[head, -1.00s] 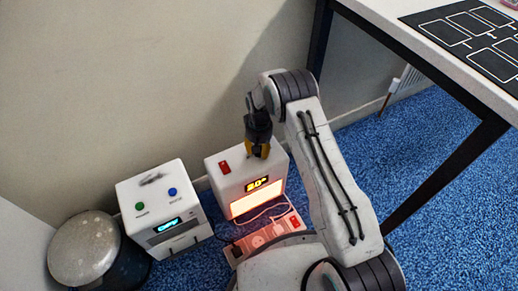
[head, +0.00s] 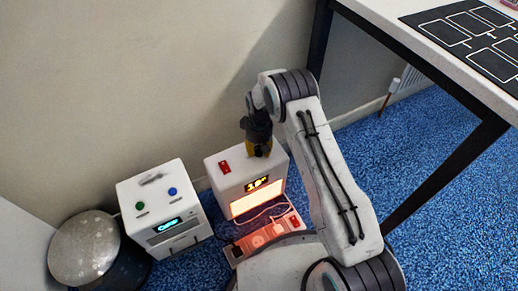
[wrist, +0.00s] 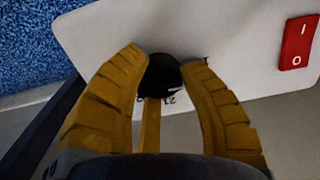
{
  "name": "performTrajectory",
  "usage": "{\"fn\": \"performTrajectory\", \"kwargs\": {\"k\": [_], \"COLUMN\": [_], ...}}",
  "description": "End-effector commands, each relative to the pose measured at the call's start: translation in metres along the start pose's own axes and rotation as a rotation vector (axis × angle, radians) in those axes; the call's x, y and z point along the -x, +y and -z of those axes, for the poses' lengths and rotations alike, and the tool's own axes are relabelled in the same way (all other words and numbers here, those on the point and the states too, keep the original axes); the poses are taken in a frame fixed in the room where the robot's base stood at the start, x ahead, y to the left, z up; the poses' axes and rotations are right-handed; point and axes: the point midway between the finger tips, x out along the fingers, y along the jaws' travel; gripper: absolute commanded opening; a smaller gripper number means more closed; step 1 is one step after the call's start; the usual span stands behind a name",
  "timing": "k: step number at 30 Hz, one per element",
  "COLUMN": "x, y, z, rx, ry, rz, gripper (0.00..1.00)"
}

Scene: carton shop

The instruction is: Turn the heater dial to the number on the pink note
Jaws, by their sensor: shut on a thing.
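The heater (head: 225,183) is a white box on the floor with a glowing orange front. Its small display (head: 257,184) shows yellow digits starting with 1; the second digit is hard to read. My gripper (head: 261,151) points down onto the heater's top. In the wrist view, the yellow fingers (wrist: 163,62) are shut on the black dial (wrist: 162,78), one on each side. Some numbers printed around the dial show, but most are hidden by the fingers.
A red rocker switch (wrist: 297,43) sits on the heater's top. A white box with green and blue buttons (head: 165,205) stands to the left, beside a round-lidded bin (head: 83,250). A power strip (head: 262,238) lies in front. A table (head: 385,12) is at the right.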

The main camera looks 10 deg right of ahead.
Motion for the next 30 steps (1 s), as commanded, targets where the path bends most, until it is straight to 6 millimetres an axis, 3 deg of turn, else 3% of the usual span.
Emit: {"fn": "performTrajectory", "kwargs": {"k": [5, 6, 15, 24, 30], "x": [-0.003, -0.003, -0.001, 0.002, 0.021], "y": [0.000, 0.000, 0.000, 0.000, 0.000], "z": [-0.002, -0.002, -0.001, 0.000, 0.001], "rx": [0.000, 0.000, -0.001, -0.001, -0.001], "ry": [-0.005, -0.005, -0.002, 0.000, 0.002], "rz": [0.001, 0.001, 0.000, 0.000, 0.000], "gripper": [0.04, 0.38, 0.65, 0.65, 0.65]}}
